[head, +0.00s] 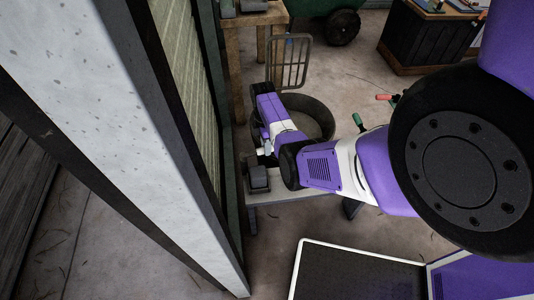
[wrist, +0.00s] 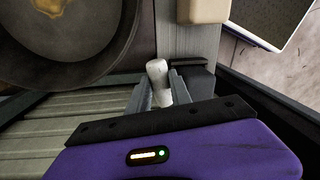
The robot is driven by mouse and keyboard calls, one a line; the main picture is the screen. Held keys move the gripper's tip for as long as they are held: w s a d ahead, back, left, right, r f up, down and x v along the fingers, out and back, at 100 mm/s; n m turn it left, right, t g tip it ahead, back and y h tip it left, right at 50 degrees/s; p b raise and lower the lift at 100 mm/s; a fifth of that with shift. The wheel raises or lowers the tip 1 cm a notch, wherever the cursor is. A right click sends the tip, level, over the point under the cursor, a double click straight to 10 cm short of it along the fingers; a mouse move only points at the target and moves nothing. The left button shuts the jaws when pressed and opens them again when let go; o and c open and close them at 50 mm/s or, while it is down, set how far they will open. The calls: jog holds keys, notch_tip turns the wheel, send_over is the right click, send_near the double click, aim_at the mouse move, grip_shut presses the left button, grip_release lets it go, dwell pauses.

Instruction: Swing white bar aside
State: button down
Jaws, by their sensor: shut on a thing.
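The white bar (wrist: 157,72) shows in the wrist view as a short, rounded white piece between the two grey fingers of my gripper (wrist: 160,92). The fingers are shut on it, one on each side. Its rounded end sticks out beyond the fingertips, and its lower part is partly hidden by my gripper. In the head view my arm reaches down to a low grey bench, and the bar cannot be made out there. My gripper's fingers are hidden or too small to tell in that view.
A round dark tub (head: 315,112) stands close behind my wrist; it fills the upper left of the wrist view (wrist: 70,70). A dark grey block (head: 258,179) sits at the end of the grey bench (head: 290,193). A large pale panel (head: 120,120) stands close at left. Concrete floor shows at right.

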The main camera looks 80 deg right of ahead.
jog(key=shift+w+d+n+b, duration=0.3)
jog(key=shift+w+d+n, duration=0.15)
jog(key=shift+n, duration=0.3)
jog(key=shift+w+d+n+b, duration=0.3)
jog(key=shift+w+d+n, duration=0.15)
jog(key=shift+n, duration=0.3)
jog(key=c, duration=1.2)
grip_release()
jog(key=shift+o, duration=0.2)
notch_tip(320, 180, up, 8)
jog(key=p, duration=0.1)
jog(key=shift+w+d, duration=0.3)
jog(key=shift+f, duration=0.15)
